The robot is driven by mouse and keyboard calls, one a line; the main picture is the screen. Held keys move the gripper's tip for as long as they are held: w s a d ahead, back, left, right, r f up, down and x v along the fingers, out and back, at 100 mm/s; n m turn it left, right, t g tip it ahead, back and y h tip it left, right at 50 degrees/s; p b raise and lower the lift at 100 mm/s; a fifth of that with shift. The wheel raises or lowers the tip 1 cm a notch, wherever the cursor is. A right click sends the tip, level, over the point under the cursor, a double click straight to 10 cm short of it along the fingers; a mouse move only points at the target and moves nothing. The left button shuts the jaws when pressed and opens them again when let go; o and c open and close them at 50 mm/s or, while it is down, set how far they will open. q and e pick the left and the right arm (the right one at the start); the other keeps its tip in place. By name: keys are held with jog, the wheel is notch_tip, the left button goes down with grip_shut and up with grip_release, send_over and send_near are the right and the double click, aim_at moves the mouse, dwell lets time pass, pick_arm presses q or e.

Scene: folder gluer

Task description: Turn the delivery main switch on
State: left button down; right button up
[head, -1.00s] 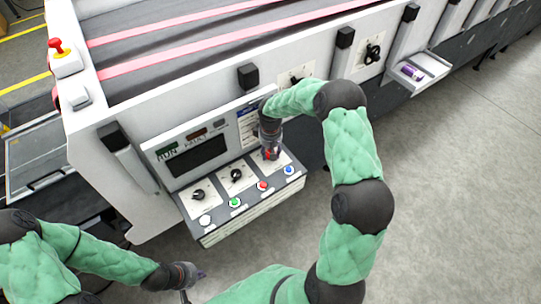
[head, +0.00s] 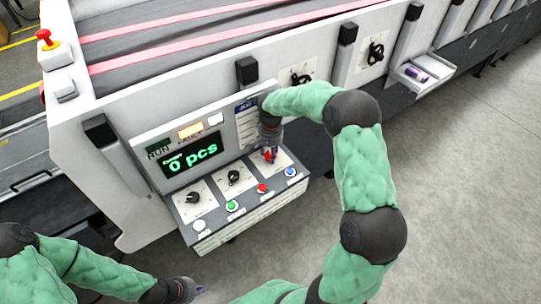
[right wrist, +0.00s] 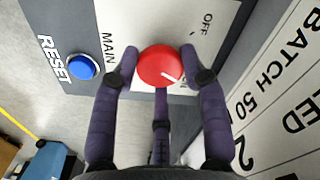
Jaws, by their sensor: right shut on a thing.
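The delivery main switch is a round red knob (right wrist: 158,64) on a white plate with the words MAIN and OFF. In the right wrist view, its white mark points to the lower right, away from OFF. My right gripper (head: 269,154) is shut on the knob, with its purple fingers around it. The panel's display (head: 189,158) is lit and reads 0 pcs in green. An amber lamp (head: 190,130) and a white lamp above it are lit. My left gripper (head: 193,289) is low at the bottom of the head view, away from the panel, its fingers too small to judge.
Two black selector knobs (head: 192,198) (head: 233,177) sit left of the switch. White, green (head: 232,206), red and blue (head: 290,172) buttons line the panel's front edge. A red emergency stop (head: 45,37) is at upper left. Floor at right is free.

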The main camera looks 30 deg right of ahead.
jog(key=shift+m+b, duration=0.65)
jog(key=shift+m, duration=0.95)
jog(key=o, duration=1.2)
jog(key=shift+c, duration=0.2)
notch_tip(320, 180, up, 12)
